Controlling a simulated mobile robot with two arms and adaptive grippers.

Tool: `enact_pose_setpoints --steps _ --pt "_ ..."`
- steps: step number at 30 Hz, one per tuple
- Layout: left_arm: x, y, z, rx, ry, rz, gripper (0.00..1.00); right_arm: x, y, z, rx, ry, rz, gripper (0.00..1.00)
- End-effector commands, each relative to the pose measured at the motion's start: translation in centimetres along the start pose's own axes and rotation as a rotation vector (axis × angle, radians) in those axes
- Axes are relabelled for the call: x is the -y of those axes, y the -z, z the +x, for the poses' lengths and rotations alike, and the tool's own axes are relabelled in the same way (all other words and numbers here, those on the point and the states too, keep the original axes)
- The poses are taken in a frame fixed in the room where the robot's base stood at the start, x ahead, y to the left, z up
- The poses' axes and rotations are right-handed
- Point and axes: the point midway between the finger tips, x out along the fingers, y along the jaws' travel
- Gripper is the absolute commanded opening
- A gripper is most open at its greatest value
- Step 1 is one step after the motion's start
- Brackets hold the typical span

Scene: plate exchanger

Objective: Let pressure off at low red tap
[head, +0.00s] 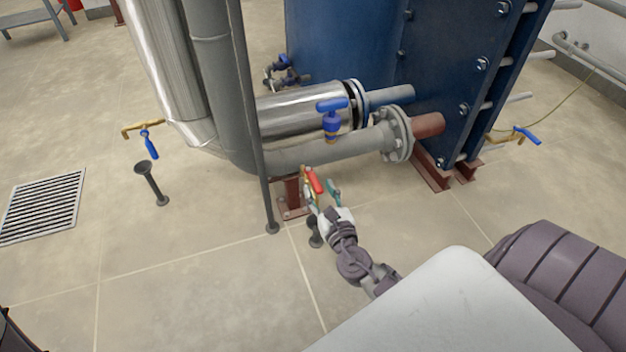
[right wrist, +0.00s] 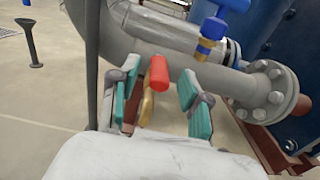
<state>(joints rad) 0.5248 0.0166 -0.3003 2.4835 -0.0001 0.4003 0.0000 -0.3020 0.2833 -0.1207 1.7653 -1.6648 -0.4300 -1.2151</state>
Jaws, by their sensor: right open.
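The low red tap (head: 315,182) has a red lever handle and sits under the grey pipe, close to the floor. In the right wrist view its red handle (right wrist: 158,72) points towards the camera, with a brass part below it. My right gripper (head: 322,190) is open at the tap. In the right wrist view its teal-padded fingers (right wrist: 157,95) stand on either side of the red handle, with gaps on both sides. My left gripper does not show.
A blue-handled valve (head: 331,118) stands on the grey pipe (head: 330,152) above. A thin grey post (head: 262,170) stands left of the tap. A small drain funnel (head: 315,232) is beside my right gripper. Another blue tap (head: 149,143) and a floor grate (head: 42,205) lie left.

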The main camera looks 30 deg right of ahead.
Motion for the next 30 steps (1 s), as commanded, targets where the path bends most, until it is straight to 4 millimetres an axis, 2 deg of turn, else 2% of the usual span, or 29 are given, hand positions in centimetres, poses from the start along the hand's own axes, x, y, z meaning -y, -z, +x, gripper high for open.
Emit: enact_pose_setpoints --steps 3,9,20,23,29,30 --pt "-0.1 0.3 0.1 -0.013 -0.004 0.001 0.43 0.0 0.1 2.3 0.002 0.001 0.003 0.47" --pt "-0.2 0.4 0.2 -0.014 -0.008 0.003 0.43 0.0 0.1 4.5 -0.001 0.0 0.002 0.47" --pt "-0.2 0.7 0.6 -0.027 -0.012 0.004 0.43 0.0 0.1 5.0 -0.002 0.0 0.001 0.47" --pt "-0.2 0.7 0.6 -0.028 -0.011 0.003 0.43 0.0 0.1 5.0 -0.002 0.0 0.001 0.34" --pt "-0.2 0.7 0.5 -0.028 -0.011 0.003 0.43 0.0 0.1 5.0 -0.002 0.0 0.001 0.0" --pt "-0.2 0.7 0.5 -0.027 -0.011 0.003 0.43 0.0 0.1 5.0 -0.002 0.0 0.001 0.0"
